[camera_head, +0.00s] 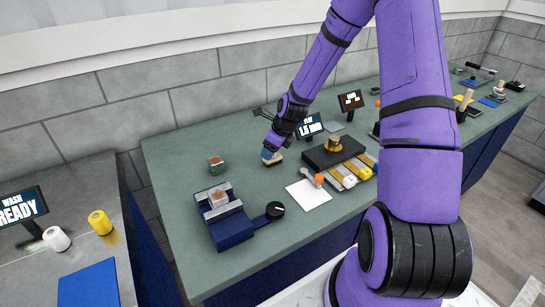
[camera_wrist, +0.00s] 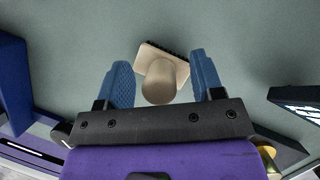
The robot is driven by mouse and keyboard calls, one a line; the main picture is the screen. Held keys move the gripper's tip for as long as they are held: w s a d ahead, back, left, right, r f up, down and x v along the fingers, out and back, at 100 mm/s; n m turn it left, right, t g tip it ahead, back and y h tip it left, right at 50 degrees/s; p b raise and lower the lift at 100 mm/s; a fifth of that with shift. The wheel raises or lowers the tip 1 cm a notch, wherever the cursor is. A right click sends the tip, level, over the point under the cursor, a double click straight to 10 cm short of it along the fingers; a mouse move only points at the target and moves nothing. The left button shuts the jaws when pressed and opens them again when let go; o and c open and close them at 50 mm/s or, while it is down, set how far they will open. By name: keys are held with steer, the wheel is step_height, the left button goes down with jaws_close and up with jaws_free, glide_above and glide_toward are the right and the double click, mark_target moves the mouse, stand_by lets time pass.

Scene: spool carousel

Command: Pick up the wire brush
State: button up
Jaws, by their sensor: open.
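The wire brush (camera_wrist: 163,78) has a tan block with a dark bristle edge and a rounded handle end pointing toward the wrist camera. In the wrist view it lies between the two blue fingers of my gripper (camera_wrist: 161,62), with a visible gap on at least the right side. My gripper is open. In the head view my gripper (camera_head: 271,150) is low over the green bench, right at the brush (camera_head: 274,159), which is partly hidden by the fingers.
A white sheet (camera_head: 308,195) lies in front. A black stand (camera_head: 325,157) and a small screen (camera_head: 310,125) are to the right.

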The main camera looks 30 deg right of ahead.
steer(key=shift+a+f, duration=0.1)
steer(key=shift+f, duration=0.15)
steer(key=shift+c, duration=0.4)
steer(key=c, duration=1)
steer(key=shift+o, duration=0.2)
steer(key=shift+r, duration=0.1)
